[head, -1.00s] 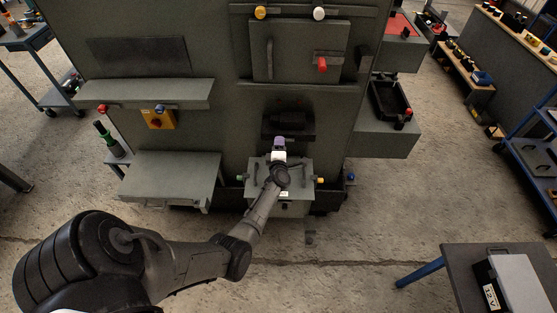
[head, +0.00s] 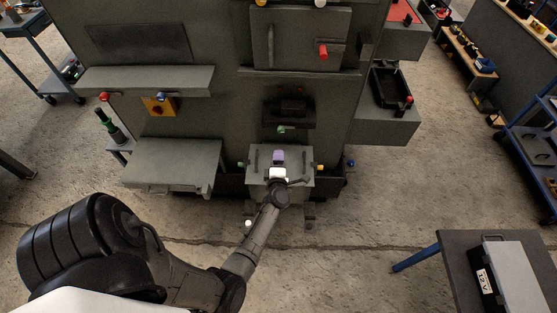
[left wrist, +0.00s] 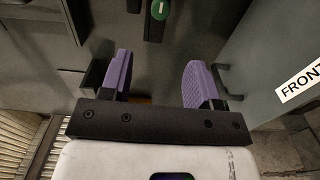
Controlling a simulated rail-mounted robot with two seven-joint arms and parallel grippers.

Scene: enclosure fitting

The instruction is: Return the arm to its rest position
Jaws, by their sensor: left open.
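My left arm reaches up from the bottom left of the head view. Its left gripper (head: 278,160), with purple fingers, is over the small grey box (head: 300,181) at the foot of the enclosure (head: 215,118). In the left wrist view the two purple fingers (left wrist: 160,82) stand wide apart with nothing between them. A green round button (left wrist: 158,10) with a white bar lies ahead of the fingers, apart from them. It shows in the head view as a green spot (head: 282,129) under a black recess (head: 289,110). My right gripper is not seen.
A grey shelf (head: 170,162) juts out left of the box, and a black tray (head: 391,92) is on the right. A side table (head: 455,262) holds a grey case at lower right. A panel with a FRONT label (left wrist: 300,80) is close on the wrist view's right. Open floor lies between.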

